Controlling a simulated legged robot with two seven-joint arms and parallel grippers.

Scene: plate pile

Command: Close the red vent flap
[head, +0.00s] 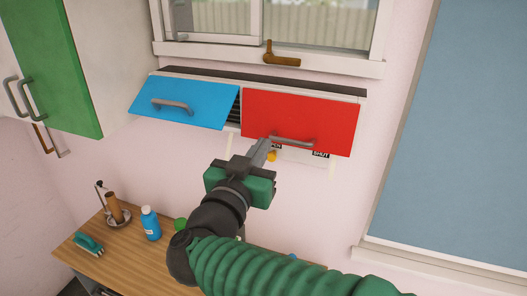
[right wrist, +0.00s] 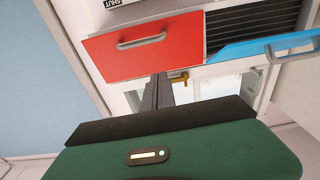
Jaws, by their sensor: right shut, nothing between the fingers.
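The red vent flap (head: 300,112) is the right one of two flaps in a white wall vent below the window. It hangs steeper than the blue flap; I cannot tell whether it is fully flush. Its grey handle (head: 293,141) runs along its lower edge. My right gripper (head: 264,150) is shut and empty, its fingertips by the flap's lower left part near the handle; contact cannot be told. The right wrist view, upside down, shows the red flap (right wrist: 120,52) beyond the shut fingers (right wrist: 160,80). My left gripper is out of view.
The blue flap (head: 190,100) stands tilted outward at left, with dark slats (right wrist: 250,28) showing behind it. A label (head: 321,154) reading SHUT sits below the red flap. A wooden counter (head: 130,262) holds a blue bottle (head: 151,224) and a brush (head: 88,243). A green cabinet door (head: 60,70) is at left.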

